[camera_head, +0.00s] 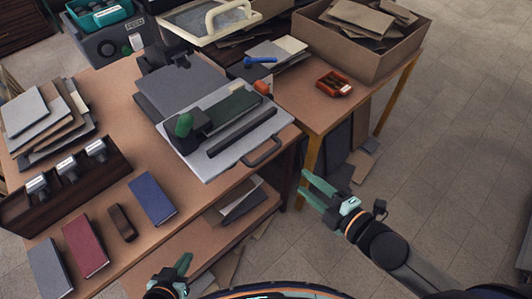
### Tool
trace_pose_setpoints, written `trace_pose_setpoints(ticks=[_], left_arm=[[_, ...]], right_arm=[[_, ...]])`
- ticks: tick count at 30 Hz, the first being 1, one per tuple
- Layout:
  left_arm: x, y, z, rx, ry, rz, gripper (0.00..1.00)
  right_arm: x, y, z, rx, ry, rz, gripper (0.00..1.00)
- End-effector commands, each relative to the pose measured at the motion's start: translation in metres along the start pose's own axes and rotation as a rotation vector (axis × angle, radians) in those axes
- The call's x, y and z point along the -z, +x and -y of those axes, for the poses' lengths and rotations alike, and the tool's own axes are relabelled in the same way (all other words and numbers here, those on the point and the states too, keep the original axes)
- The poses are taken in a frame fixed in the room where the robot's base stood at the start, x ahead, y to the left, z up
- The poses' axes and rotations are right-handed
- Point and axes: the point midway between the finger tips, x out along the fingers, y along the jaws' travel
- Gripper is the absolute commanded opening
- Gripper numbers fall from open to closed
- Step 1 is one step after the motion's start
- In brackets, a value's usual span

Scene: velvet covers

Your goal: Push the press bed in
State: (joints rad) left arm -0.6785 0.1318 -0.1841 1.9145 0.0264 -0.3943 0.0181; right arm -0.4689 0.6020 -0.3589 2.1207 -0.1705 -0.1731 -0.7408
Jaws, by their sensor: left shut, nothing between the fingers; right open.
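The press bed (205,171) is a pale metal plate on the wooden table, drawn out from the dark grey press (165,92) toward the table's near right edge. A dark bar handle (266,153) sticks out from its front edge. A dark green piece (232,104), a long dark bar (242,132) and a black block with a green knob (184,124) sit on the bed. My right gripper (304,183) is open and empty, to the right of and below the handle, apart from it. My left gripper (184,260) is shut and empty near the bottom edge, well away from the bed.
Blue (152,198), red (86,245) and grey (49,268) covers lie on the table's left part. A dark wooden rack (62,190) holds stamping tools. A cardboard box (370,62) and an orange tray (333,84) stand on the right table. Floor is clear at right.

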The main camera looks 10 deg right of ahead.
Motion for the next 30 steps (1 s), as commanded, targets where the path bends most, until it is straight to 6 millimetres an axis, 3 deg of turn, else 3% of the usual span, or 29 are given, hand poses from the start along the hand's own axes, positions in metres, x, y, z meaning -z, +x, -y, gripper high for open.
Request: trace_pose_setpoints(ticks=[4, 11, 30], left_arm=[[-0.002, 0.002, 0.0, 0.0, 0.0, 0.0, 0.0], [-0.001, 0.001, 0.0, 0.0, 0.0, 0.0, 0.0], [0.003, -0.003, 0.0, 0.0, 0.0, 0.0, 0.0]], right_arm=[[0.016, -0.002, -0.021, -0.042, -0.279, -0.091, 0.46], [0.021, 0.006, -0.027, -0.057, -0.347, -0.109, 0.46], [0.032, 0.102, -0.03, -0.056, -0.342, -0.108, 0.46]])
